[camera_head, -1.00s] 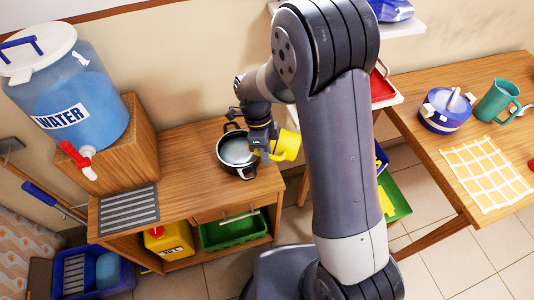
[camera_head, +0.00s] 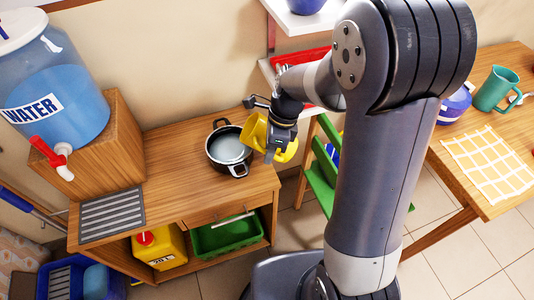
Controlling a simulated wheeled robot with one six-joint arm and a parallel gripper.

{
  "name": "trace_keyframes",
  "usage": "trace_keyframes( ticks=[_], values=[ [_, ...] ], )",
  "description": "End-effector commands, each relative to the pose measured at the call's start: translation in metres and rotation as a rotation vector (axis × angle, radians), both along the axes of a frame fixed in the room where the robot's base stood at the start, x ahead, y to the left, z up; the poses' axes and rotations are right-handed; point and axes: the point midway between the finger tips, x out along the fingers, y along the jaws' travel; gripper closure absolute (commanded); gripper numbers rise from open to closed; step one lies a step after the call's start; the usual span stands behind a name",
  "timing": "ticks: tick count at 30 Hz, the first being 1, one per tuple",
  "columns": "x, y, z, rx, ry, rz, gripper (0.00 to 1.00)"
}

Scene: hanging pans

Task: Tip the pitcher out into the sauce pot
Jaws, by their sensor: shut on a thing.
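The sauce pot (camera_head: 213,159) is dark with two loop handles and stands on the wooden cabinet top. Its inside looks pale grey; I cannot tell how full it is. The yellow pitcher (camera_head: 254,131) is at the pot's upper right, tilted with its mouth toward the pot, close to the right rim. I cannot tell if they touch. My gripper (camera_head: 277,146) is shut on the pitcher and hides its middle; more yellow shows to the gripper's lower right. No stream of liquid is visible.
A blue water dispenser (camera_head: 55,95) stands on a wooden box (camera_head: 112,143) left of the pot. A grey slatted mat (camera_head: 112,213) lies at the cabinet's front left. On the right table are a teal mug (camera_head: 496,89), a blue pot (camera_head: 453,106) and a checked cloth (camera_head: 490,165).

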Motion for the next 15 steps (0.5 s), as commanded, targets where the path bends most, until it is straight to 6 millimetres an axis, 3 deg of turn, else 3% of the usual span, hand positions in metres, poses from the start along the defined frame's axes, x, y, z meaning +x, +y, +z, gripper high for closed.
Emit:
trace_keyframes(
  ticks=[15],
  values=[
    [-0.0012,-0.0088,-0.006,0.305,-0.078,-0.003,1.0]
  ],
)
